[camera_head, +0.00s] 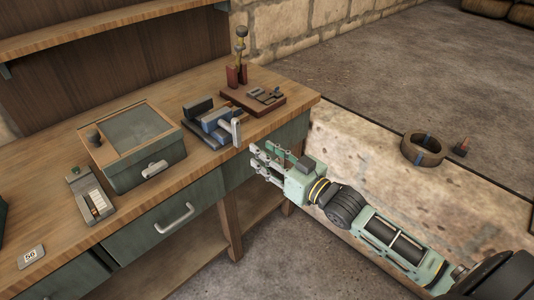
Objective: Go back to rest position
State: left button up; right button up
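My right gripper (256,160) reaches in from the lower right, in front of the wooden workbench (62,265). Its fingers are spread apart, with nothing visible between them. It appears near the bench's front edge, close to a small upright grey piece (236,132). My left gripper is not in view.
On the bench are a green box (137,131), a grey device (90,198), a blue-grey vise-like fixture (208,118), a reddish-brown board (252,99) and a "56" tag (31,256). A ring-shaped part (422,149) lies on a stone ledge (355,160) at right.

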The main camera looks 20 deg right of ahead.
dwell(0.4)
jog(key=s+d+f+m+g+h, duration=0.1)
jog(key=d+f+g+h, duration=0.15)
jog(key=f, duration=0.85)
jog(key=s+d+f+m+g+h, duration=0.15)
jog(key=d+f, duration=0.25)
jog(key=f, duration=0.7)
jog(key=s+d+f+g+h, duration=0.15)
jog(key=s+f, duration=0.25)
jog(key=f, duration=0.4)
jog(key=s+f+g, duration=0.2)
jog(key=s+f, duration=0.3)
jog(key=f, duration=0.3)
jog(key=s+a+f+g, duration=0.2)
jog(key=s+f+g, duration=0.1)
jog(key=s+f, duration=1.05)
jog(key=s+a+f+g, duration=0.2)
jog(key=s+a+f, duration=0.1)
jog(key=s, duration=0.8)
jog(key=s+a+f+g, duration=0.3)
jog(key=s+f, duration=0.3)
jog(key=s, duration=0.5)
jog(key=shift+s+a+n+h, duration=0.15)
jog(key=shift+a+n+h, duration=0.05)
jog(key=shift+n+h, duration=0.15)
